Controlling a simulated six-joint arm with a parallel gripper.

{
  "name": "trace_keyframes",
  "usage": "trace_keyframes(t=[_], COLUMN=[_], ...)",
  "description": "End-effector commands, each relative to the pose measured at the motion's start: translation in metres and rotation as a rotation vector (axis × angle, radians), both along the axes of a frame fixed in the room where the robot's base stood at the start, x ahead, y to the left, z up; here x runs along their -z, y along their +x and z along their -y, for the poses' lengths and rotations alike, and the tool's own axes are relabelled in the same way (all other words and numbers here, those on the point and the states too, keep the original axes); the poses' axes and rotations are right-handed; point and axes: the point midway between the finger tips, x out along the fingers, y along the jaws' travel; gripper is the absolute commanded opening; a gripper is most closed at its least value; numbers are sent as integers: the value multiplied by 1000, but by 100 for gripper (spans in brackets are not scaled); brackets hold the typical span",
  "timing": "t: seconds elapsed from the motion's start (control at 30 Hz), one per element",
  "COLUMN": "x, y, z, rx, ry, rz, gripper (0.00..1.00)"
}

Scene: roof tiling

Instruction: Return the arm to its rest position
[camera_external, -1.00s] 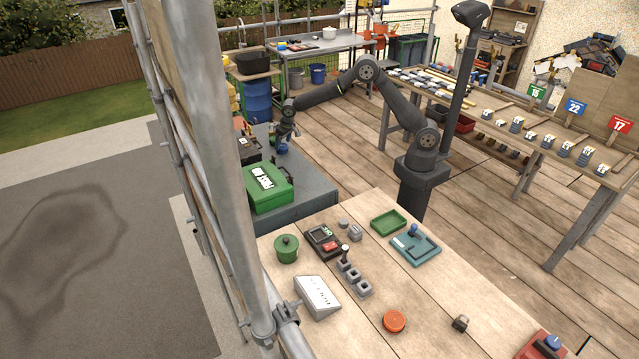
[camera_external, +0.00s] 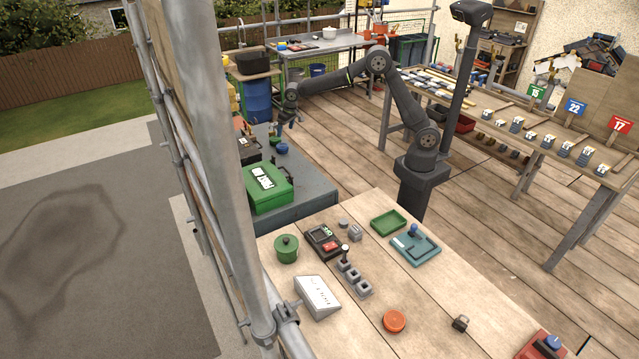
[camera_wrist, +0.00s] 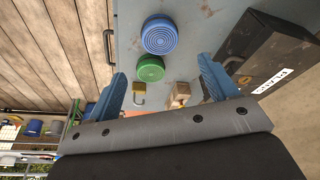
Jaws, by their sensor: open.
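My gripper (camera_external: 285,124) is at the far end of my raised arm, above the grey bench (camera_external: 293,200) in the external view. In the wrist view the two blue fingers of my gripper (camera_wrist: 165,92) stand wide apart with nothing held between them. A blue round lid or jar (camera_wrist: 160,35) and a green one (camera_wrist: 150,68) are on the grey surface beyond the fingertips, apart from them. A brass padlock (camera_wrist: 176,94) and a small wooden block (camera_wrist: 186,99) show between the fingers. No rest position is marked in either view.
A green first-aid box (camera_external: 268,186) stands on the grey bench. A dark metal box (camera_wrist: 262,60) is right of the fingers in the wrist view. A scaffold pole (camera_external: 215,150) stands at the left. The wooden table (camera_external: 440,300) in front holds several small items.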

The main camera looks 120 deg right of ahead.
Motion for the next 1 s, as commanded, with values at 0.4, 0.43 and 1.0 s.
trace_keyframes(t=[0.4, 0.43, 1.0], x=[69, 75, 79], y=[8, 9, 15], z=[17, 18, 28], rx=[1, 1, 0], ry=[2, 1, -1], rz=[-3, -2, 0], gripper=[78, 78, 78])
